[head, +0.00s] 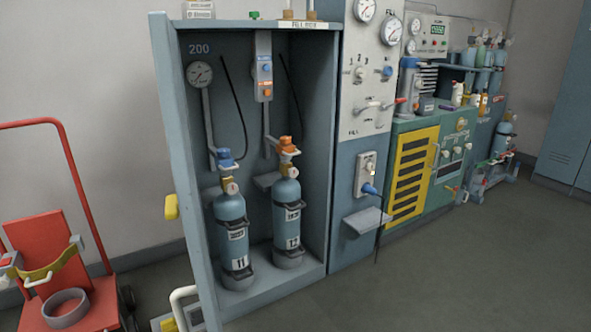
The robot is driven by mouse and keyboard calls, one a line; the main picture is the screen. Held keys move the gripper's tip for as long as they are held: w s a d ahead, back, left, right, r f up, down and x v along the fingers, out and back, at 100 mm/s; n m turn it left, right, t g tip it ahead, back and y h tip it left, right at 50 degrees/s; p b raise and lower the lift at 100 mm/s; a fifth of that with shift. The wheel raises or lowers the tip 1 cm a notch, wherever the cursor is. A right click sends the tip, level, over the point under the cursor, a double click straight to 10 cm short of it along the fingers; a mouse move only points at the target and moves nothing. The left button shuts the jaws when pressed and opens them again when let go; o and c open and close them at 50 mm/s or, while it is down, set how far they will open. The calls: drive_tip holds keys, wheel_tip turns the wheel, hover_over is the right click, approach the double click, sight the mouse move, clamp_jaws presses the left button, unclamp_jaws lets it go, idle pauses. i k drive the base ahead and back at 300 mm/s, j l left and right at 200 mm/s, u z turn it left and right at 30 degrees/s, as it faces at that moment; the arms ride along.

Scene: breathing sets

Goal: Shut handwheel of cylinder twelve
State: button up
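Cylinder twelve (287,222) is a blue-grey bottle marked 12, upright on the right inside the open fill cabinet (191,180). Its orange handwheel (287,144) sits on top of the valve, with a small gauge (293,172) just below. Cylinder eleven (231,240), marked 11, stands upright to its left and has a blue handwheel (223,155). Whether either handwheel is turned open or shut cannot be told. My gripper is not in view.
A panel with gauges, a lever and a small shelf (367,221) stands right of the cabinet. A red trolley (60,265) stands at the left. Floor in front at right (450,280) is clear.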

sight(293, 172)
drive_tip(key=i+l, duration=0.2)
drive_tip(key=l, duration=0.2)
drive_tip(key=i+l, duration=0.25)
drive_tip(key=l, duration=0.2)
drive_tip(key=i+l, duration=0.2)
drive_tip(key=l, duration=0.2)
drive_tip(key=i+l, duration=0.2)
drive_tip(key=l, duration=0.2)
drive_tip(key=i+l, duration=0.2)
drive_tip(key=l, duration=0.25)
drive_tip(key=i+l, duration=0.15)
drive_tip(key=i, duration=0.3)
drive_tip(key=i+l, duration=0.2)
drive_tip(key=i, duration=0.25)
drive_tip(key=z, duration=0.05)
